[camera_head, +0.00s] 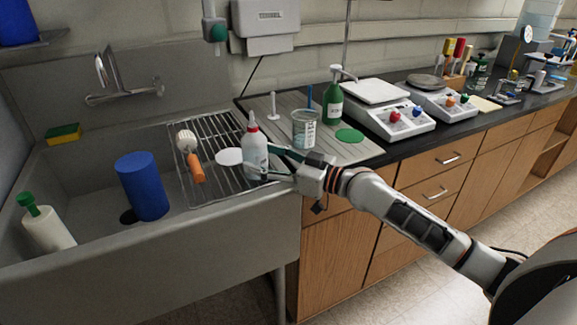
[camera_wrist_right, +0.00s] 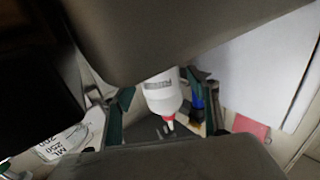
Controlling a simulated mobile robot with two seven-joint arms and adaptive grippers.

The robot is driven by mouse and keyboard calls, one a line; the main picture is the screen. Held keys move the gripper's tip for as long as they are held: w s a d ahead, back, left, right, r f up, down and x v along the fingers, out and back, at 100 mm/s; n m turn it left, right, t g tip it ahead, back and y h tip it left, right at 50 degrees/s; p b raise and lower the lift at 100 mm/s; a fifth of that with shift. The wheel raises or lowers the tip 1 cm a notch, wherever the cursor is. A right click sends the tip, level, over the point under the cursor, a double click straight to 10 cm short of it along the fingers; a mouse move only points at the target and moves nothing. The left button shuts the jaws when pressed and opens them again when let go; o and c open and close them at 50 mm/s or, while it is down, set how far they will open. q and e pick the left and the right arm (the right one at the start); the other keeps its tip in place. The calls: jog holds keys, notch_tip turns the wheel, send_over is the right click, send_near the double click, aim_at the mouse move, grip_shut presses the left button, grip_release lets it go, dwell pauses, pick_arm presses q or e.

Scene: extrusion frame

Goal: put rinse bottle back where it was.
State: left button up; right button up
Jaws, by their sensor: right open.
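The rinse bottle (camera_head: 255,152) is white with a red tip and is upright at the right side of the wire rack, just right of a white disc (camera_head: 229,157). My right gripper (camera_head: 265,160) reaches in from the right at the bottle, with its jaws open. In the right wrist view the bottle (camera_wrist_right: 162,92) lies between the two dark green fingers, and its red tip shows. Whether the fingers touch it, and what is under its base, I cannot tell. My left gripper is not in view.
A clear beaker-like container (camera_head: 305,130) stands close behind my right gripper. A green pump bottle (camera_head: 333,105) and green disc (camera_head: 349,135) are farther right. A brush (camera_head: 191,155) lies on the rack (camera_head: 210,185). A blue cylinder (camera_head: 143,187) stands in the sink.

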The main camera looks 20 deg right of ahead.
jog(key=b+v, duration=0.1)
jog(key=v, duration=0.3)
jog(key=b+v, duration=0.1)
jog(key=v, duration=0.3)
jog(key=shift+s+d+f, duration=0.1)
jog(key=shift+d+f, duration=0.05)
jog(key=shift+f, duration=0.05)
jog(key=shift+s+d+r, duration=0.1)
jog(key=shift+s+d, duration=0.1)
jog(key=shift+s, duration=0.15)
jog(key=shift+s+r, duration=0.1)
